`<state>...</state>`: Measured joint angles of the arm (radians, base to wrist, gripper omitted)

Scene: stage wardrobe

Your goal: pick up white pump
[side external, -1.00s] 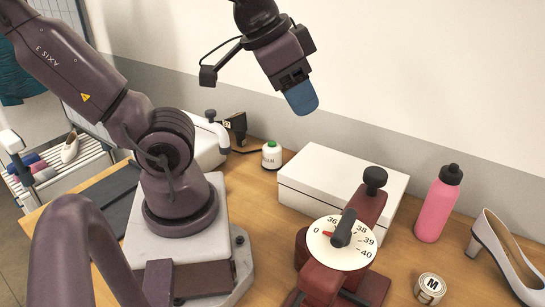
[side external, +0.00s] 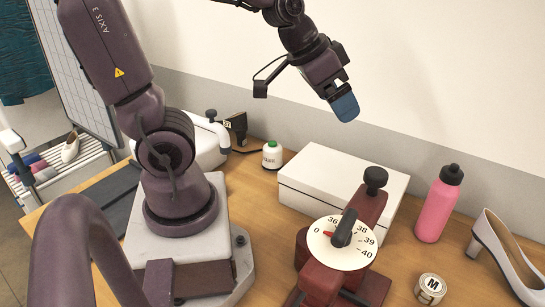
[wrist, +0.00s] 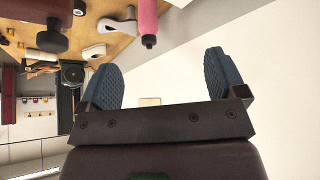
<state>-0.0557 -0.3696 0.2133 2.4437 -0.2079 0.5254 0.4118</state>
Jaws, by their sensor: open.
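The white pump (side external: 503,257), a high-heeled shoe with a block heel, stands on the wooden table at the far right of the side view, cut by the picture edge. A white shape that looks like it shows near the top of the wrist view (wrist: 117,26). My gripper (side external: 344,106) is high above the white box, well to the left of the pump and apart from it. In the wrist view its two blue ribbed fingers (wrist: 163,80) are spread, with nothing between them.
A pink bottle (side external: 438,205) stands left of the pump. The wall is behind.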

